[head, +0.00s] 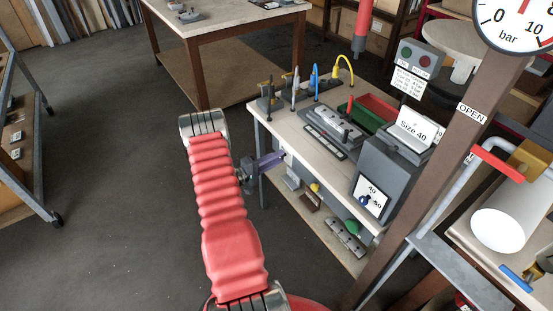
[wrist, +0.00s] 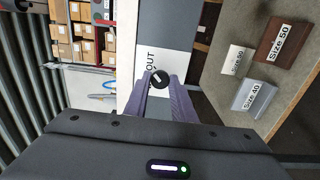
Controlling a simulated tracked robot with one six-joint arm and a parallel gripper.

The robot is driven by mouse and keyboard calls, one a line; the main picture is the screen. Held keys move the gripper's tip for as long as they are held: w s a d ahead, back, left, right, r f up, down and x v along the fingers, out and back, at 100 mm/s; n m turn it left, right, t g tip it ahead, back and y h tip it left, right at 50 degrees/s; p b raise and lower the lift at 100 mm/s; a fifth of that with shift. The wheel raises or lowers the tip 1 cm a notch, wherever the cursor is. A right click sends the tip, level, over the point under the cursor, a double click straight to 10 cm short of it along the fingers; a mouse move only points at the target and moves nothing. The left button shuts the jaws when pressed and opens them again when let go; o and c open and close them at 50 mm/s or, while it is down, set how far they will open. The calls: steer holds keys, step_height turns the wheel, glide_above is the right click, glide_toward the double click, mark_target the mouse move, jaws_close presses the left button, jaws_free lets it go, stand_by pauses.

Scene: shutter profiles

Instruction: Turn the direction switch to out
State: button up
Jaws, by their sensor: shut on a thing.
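The direction switch (wrist: 160,77) is a small round black knob with a pale mark, in the middle of the wrist view. It sits on a white plate (wrist: 152,58) with the word OUT printed sideways beside the knob. The pale mark is too small for me to tell which setting it points at. My gripper (wrist: 160,86) has two purple-grey fingers, shut on the knob from either side. In the head view my gripper (head: 281,155) reaches the near left side of the workbench (head: 277,122); the knob is hidden there.
Size-labelled blocks (wrist: 285,43) lie on a shelf at right in the wrist view. A brown post (head: 425,170) stands to the right.

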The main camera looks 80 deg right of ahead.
steer(key=shift+s+a+f, duration=0.15)
steer(key=shift+a+f, duration=0.05)
steer(key=shift+f, duration=0.05)
steer(key=o, duration=1)
steer(key=shift+d+r, duration=0.15)
steer(key=v, duration=1.4)
steer(key=shift+d, duration=0.1)
